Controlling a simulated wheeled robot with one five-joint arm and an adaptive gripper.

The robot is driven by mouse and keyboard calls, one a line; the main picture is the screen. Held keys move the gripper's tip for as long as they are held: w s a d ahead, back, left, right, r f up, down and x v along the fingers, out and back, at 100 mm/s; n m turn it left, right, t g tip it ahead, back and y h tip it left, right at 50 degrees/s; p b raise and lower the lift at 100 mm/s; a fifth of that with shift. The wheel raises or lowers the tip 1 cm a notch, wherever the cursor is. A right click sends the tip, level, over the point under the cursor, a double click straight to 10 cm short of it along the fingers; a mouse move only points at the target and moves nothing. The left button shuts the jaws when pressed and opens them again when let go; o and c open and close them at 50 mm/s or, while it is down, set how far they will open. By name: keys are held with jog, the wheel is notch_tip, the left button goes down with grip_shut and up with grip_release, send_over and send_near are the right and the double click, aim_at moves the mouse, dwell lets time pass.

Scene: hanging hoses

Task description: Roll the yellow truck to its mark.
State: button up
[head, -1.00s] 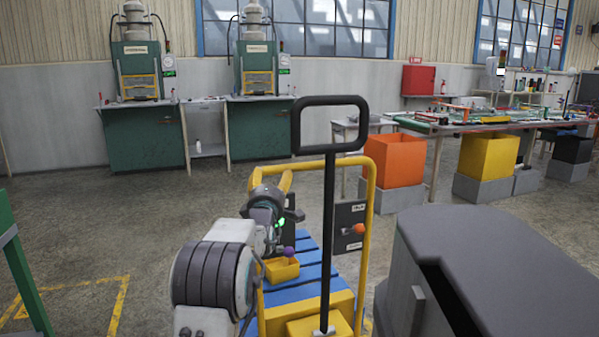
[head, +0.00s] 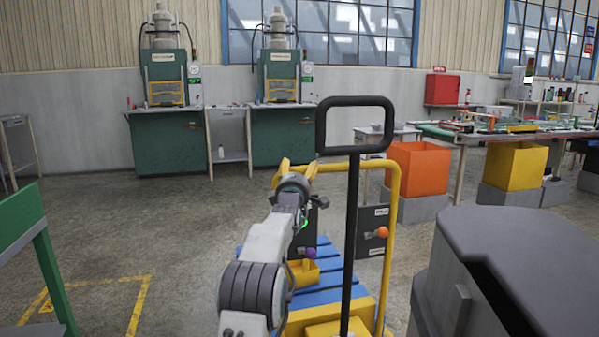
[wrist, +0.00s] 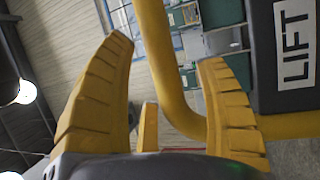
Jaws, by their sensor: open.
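The yellow truck (head: 394,215) has a yellow tube frame, a blue slatted deck (head: 325,252) and a black loop handle (head: 355,103) standing upright. It stands in front of me, a little right of centre. A yellow floor outline (head: 137,312), which looks like the mark, lies to its left, partly out of view. My gripper (head: 293,168) is at the upper left of the truck's frame. In the wrist view, my gripper's yellow fingers (wrist: 165,95) are spread open, and the frame's yellow tube (wrist: 162,60) shows between and beyond them. I cannot tell if they touch it.
A green bench (head: 20,222) stands at the left edge, near the outline. A dark grey rounded body (head: 520,260) fills the lower right. Orange (head: 418,167) and yellow (head: 513,170) bins stand by a long table behind. The floor between the truck and green bench is clear.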

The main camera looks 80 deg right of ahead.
jog(key=shift+d+r, duration=0.15)
jog(key=shift+d, duration=0.55)
jog(key=shift+o, duration=0.3)
jog(key=c, duration=1.3)
jog(key=shift+w+d+r+p, duration=0.1)
jog(key=shift+d+r+p, duration=0.2)
jog(key=shift+p, duration=0.6)
jog(key=shift+c, duration=0.2)
jog(key=shift+w+d+p, duration=0.1)
jog(key=shift+d+p, duration=0.05)
jog(key=shift+p, duration=0.25)
jog(key=shift+w+d+f, duration=0.15)
jog(key=shift+d+f, duration=0.15)
jog(key=shift+d, duration=0.2)
jog(key=o, duration=1.3)
jog(key=shift+a, duration=0.1)
jog(key=shift+a, duration=0.1)
